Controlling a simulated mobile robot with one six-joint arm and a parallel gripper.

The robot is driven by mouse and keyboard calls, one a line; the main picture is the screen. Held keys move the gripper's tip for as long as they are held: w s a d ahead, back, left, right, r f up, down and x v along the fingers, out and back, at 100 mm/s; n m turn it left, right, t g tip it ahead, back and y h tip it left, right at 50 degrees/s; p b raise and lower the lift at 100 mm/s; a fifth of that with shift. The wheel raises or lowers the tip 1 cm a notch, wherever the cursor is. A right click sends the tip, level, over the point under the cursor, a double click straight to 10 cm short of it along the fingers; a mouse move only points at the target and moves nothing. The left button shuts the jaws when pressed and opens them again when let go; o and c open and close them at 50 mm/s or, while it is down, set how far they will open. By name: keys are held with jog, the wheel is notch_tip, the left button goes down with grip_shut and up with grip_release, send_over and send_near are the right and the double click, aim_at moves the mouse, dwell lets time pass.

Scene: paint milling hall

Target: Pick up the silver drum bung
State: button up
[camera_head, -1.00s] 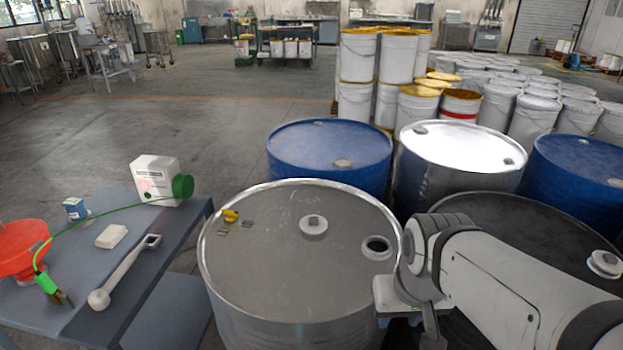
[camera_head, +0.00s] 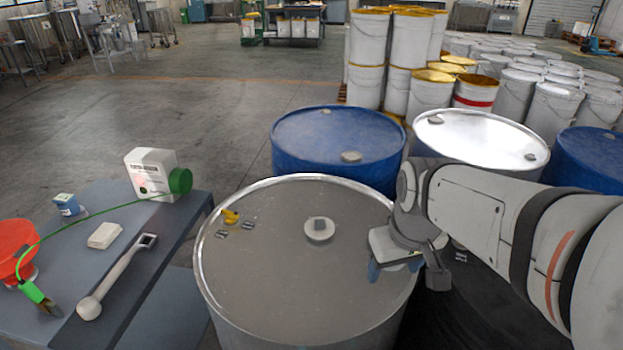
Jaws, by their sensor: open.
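A pale silver-grey round bung (camera_head: 319,230) with a squarish raised centre sits on the top of the grey steel drum (camera_head: 270,255), near its middle. I cannot tell whether it is loose or screwed in. My gripper (camera_head: 395,268) is over the right part of the drum top, to the right of the bung and apart from it. Its jaws are open with nothing seen between them. The drum's open bung hole, seen earlier on the right, is hidden behind my gripper.
A yellow piece (camera_head: 231,216) and small dark tags lie on the drum's left side. A blue drum (camera_head: 338,135) and a silver-topped drum (camera_head: 478,140) stand behind.

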aim_at(320, 222)
jog(key=o, duration=0.6)
jog(key=w+a+n, duration=0.2)
jog(key=w+n, duration=0.2)
jog(key=w, duration=0.3)
jog(key=w+a+n+g+p, duration=0.1)
jog(key=w+a+n, duration=0.2)
jog(key=w, duration=0.4)
jog(key=shift+w+n, duration=0.35)
jog(key=shift+n, duration=0.05)
jog(key=shift+o, duration=1.1)
jog(key=w+a+f+n, duration=0.2)
jog(key=w, duration=0.1)
jog(key=w+a+f+n+p, duration=0.1)
jog(key=w+a+f+n, duration=0.1)
jog(key=w+n, duration=0.1)
jog(key=w+a+f+n+g, duration=0.1)
jog(key=w+a+f+n, duration=0.1)
jog(key=w, duration=0.3)
jog(key=shift+w+a+f, duration=0.1)
jog(key=shift+w+a, duration=0.15)
jog(key=shift+a, duration=0.3)
jog(key=shift+w+a+f+n, duration=0.1)
jog(key=shift+f+n, duration=0.2)
jog(key=shift+f, duration=0.05)
jog(key=f, duration=0.2)
jog(key=f+p, duration=0.1)
jog(key=f, duration=0.4)
jog(key=shift+d+f, duration=0.15)
jog(key=shift+d, duration=0.2)
